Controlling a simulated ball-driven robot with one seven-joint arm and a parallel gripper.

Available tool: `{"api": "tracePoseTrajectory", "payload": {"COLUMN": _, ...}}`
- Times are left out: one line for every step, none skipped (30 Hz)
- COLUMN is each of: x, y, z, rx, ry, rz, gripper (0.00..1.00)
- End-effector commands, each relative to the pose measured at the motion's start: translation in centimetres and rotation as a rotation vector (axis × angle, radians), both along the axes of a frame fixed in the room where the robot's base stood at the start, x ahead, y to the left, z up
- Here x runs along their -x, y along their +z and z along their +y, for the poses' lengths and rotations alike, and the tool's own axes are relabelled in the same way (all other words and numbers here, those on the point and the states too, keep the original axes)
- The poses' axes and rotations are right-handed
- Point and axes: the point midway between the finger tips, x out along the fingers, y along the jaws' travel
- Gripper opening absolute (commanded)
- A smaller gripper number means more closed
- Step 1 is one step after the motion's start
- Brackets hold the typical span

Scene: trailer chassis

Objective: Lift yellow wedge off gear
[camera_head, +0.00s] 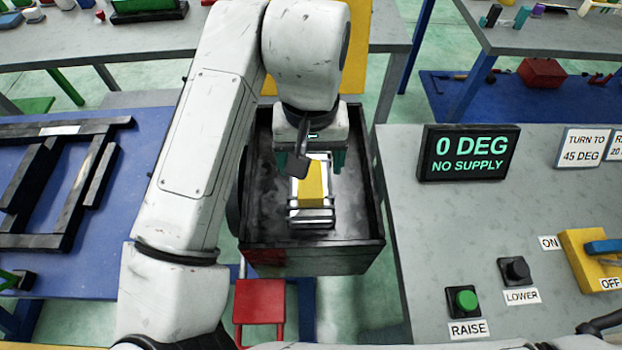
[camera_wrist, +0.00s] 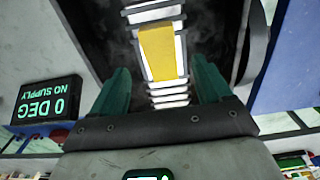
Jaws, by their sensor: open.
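The yellow wedge (camera_head: 314,184) lies on a silvery ribbed metal part (camera_head: 312,220), which looks like the gear, inside a dark open box. In the wrist view the wedge (camera_wrist: 163,52) shows as a yellow strip across the bright ribs of the metal part (camera_wrist: 168,97). My gripper (camera_head: 310,158) is over the far end of the wedge. In the wrist view its two green fingers (camera_wrist: 163,85) are spread apart, one on each side of the line of the wedge, with nothing held between them. Whether the fingertips touch the metal part cannot be told.
The dark box (camera_head: 310,258) has raised walls around the metal part. A grey console (camera_head: 450,240) at right carries a display reading "0 DEG NO SUPPLY" (camera_head: 470,152), a green RAISE button (camera_head: 465,301), a black LOWER button (camera_head: 516,269) and a yellow-blue switch (camera_head: 590,258). A blue table (camera_head: 110,225) holds a black frame at left.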

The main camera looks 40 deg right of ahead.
Motion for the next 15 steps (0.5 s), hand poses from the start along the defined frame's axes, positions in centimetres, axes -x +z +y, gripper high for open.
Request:
{"api": "tracePoseTrajectory", "payload": {"x": 0.0, "y": -0.2, "z": 0.0, "rx": 0.0, "ry": 0.001, "rz": 0.0, "gripper": 0.78}}
{"api": "tracePoseTrajectory", "payload": {"x": 0.0, "y": -0.4, "z": 0.0, "rx": 0.001, "ry": 0.001, "rz": 0.001, "gripper": 0.78}}
{"api": "tracePoseTrajectory", "payload": {"x": 0.0, "y": -0.8, "z": 0.0, "rx": 0.0, "ry": 0.001, "rz": 0.002, "gripper": 0.78}}
{"api": "tracePoseTrajectory", "payload": {"x": 0.0, "y": -1.1, "z": 0.0, "rx": 0.0, "ry": 0.001, "rz": 0.003, "gripper": 0.78}}
{"api": "tracePoseTrajectory", "payload": {"x": -0.1, "y": -1.5, "z": -0.1, "rx": 0.001, "ry": 0.002, "rz": 0.002, "gripper": 0.78}}
{"api": "tracePoseTrajectory", "payload": {"x": -0.1, "y": -2.1, "z": 0.0, "rx": 0.0, "ry": 0.002, "rz": 0.003, "gripper": 0.78}}
{"api": "tracePoseTrajectory", "payload": {"x": -0.1, "y": -2.5, "z": -0.1, "rx": 0.001, "ry": 0.002, "rz": 0.003, "gripper": 0.78}}
{"api": "tracePoseTrajectory", "payload": {"x": -0.1, "y": -3.0, "z": -0.1, "rx": 0.0, "ry": 0.001, "rz": 0.003, "gripper": 0.78}}
{"api": "tracePoseTrajectory", "payload": {"x": -0.2, "y": -3.6, "z": -0.1, "rx": 0.0, "ry": 0.001, "rz": 0.001, "gripper": 0.78}}
{"api": "tracePoseTrajectory", "payload": {"x": -0.2, "y": -4.0, "z": -0.1, "rx": 0.001, "ry": 0.002, "rz": 0.002, "gripper": 0.78}}
{"api": "tracePoseTrajectory", "payload": {"x": -0.2, "y": -4.3, "z": -0.1, "rx": 0.001, "ry": 0.002, "rz": 0.002, "gripper": 0.78}}
{"api": "tracePoseTrajectory", "payload": {"x": -0.2, "y": -4.7, "z": -0.1, "rx": 0.001, "ry": 0.002, "rz": 0.001, "gripper": 0.78}}
{"api": "tracePoseTrajectory", "payload": {"x": -0.2, "y": -4.9, "z": -0.1, "rx": 0.001, "ry": 0.002, "rz": 0.0, "gripper": 0.78}}
{"api": "tracePoseTrajectory", "payload": {"x": -0.2, "y": -5.1, "z": -0.1, "rx": 0.001, "ry": 0.001, "rz": -0.001, "gripper": 0.78}}
{"api": "tracePoseTrajectory", "payload": {"x": -0.2, "y": -5.2, "z": -0.1, "rx": 0.001, "ry": 0.001, "rz": -0.001, "gripper": 0.78}}
